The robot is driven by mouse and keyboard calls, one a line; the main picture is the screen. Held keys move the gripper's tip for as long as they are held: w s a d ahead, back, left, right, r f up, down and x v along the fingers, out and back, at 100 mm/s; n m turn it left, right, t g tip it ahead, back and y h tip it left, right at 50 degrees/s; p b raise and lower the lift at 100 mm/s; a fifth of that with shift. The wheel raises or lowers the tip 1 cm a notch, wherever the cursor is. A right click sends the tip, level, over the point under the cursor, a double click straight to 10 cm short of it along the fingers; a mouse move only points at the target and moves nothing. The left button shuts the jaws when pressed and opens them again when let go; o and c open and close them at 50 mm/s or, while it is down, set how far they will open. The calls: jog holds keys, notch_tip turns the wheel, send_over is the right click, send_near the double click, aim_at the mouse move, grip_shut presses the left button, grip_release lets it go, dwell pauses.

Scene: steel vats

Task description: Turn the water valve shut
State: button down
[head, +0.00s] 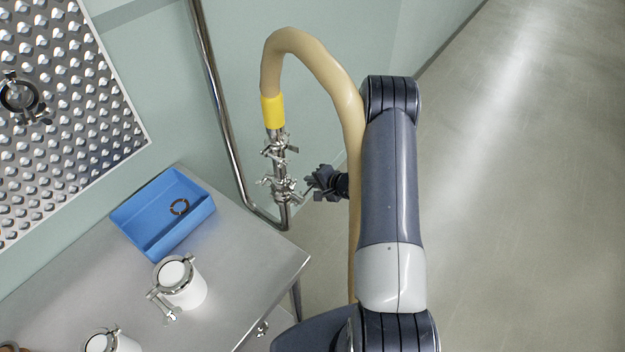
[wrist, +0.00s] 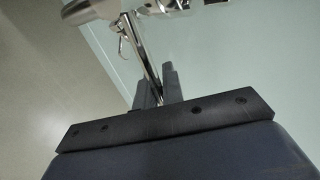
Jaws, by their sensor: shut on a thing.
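The water valve (head: 283,187) is a shiny steel fitting with clamps on the upright pipe, below the yellow collar (head: 273,112) of a beige hose. My gripper (head: 318,183) reaches it from the right, level with the valve body. In the wrist view the dark fingers (wrist: 160,92) stand close together, with a thin steel handle (wrist: 143,57) running down between them. My gripper is shut on this valve handle. Steel fittings (wrist: 150,8) show at the top of the wrist view. The fingers hide the handle's end, and its exact angle is hard to tell.
A dimpled steel panel (head: 60,130) is at upper left. The beige hose (head: 318,62) passes beside my arm. Floor at right is clear.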

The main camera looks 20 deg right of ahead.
jog(key=c, duration=1.8)
grip_release()
jog(key=shift+w, duration=0.1)
jog(key=shift+d, duration=0.1)
jog(key=b+v, duration=0.1)
jog(key=v, duration=0.9)
jog(key=shift+s+r, duration=0.2)
jog(key=shift+s, duration=0.15)
jog(key=shift+d, duration=0.1)
jog(key=x, duration=1)
jog(key=shift+w+a+f+p, duration=0.15)
jog(key=shift+w+a+p, duration=0.05)
jog(key=shift+w+p, duration=0.15)
